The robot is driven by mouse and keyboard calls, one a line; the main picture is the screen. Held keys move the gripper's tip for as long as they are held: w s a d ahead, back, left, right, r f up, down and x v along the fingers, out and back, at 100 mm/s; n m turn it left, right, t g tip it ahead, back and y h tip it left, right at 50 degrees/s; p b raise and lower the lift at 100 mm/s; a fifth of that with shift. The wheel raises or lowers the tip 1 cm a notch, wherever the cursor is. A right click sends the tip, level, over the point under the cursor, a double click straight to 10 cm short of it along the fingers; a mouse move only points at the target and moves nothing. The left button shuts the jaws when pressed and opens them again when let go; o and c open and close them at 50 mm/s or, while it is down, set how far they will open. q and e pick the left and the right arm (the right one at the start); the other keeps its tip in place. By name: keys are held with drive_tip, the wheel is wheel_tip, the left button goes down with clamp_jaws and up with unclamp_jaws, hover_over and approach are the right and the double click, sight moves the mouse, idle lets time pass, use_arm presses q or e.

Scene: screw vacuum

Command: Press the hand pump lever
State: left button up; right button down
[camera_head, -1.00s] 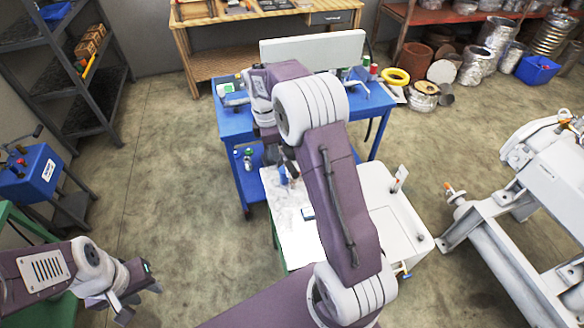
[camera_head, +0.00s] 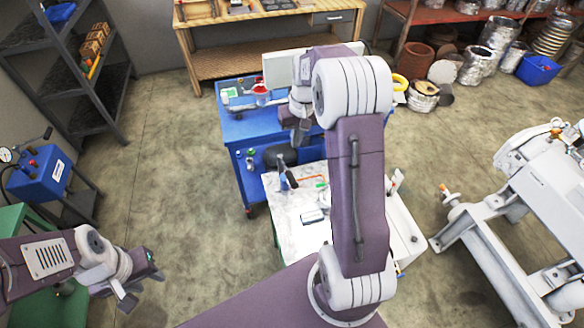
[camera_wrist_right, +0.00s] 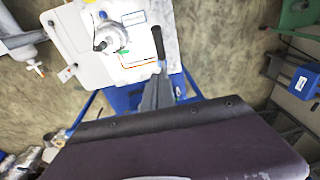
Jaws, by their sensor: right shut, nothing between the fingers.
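A blue hand pump box (camera_head: 40,174) stands on a dark stand at the far left of the head view. Its dark lever (camera_head: 38,139) slants up to the right, and a round gauge sits at its left. The blue box also shows at the right of the right wrist view (camera_wrist_right: 303,82). My left gripper (camera_head: 140,292) is open and empty, below and right of the pump and apart from it. My right gripper (camera_head: 300,138) is shut and empty above the blue cart, far from the pump. Its grey fingers also show in the right wrist view (camera_wrist_right: 157,78).
A white-topped table (camera_head: 290,235) holds a dark-handled tool (camera_head: 287,176). The blue cart (camera_head: 245,128) stands behind it. Dark shelves (camera_head: 75,80) are at the upper left and a white machine (camera_head: 545,180) at the right. Floor between pump and cart is clear.

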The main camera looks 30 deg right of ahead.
drive_tip(key=p, duration=0.4)
hover_over(291, 176)
drive_tip(key=f, duration=1.2)
drive_tip(key=shift+s+d+f, duration=0.1)
drive_tip(key=shift+d+f, duration=0.15)
drive_tip(key=shift+d, duration=0.05)
drive_tip(key=shift+s+a+f, duration=0.1)
drive_tip(key=shift+s+f, duration=0.1)
drive_tip(key=shift+f, duration=0.25)
drive_tip(key=shift+f, duration=0.1)
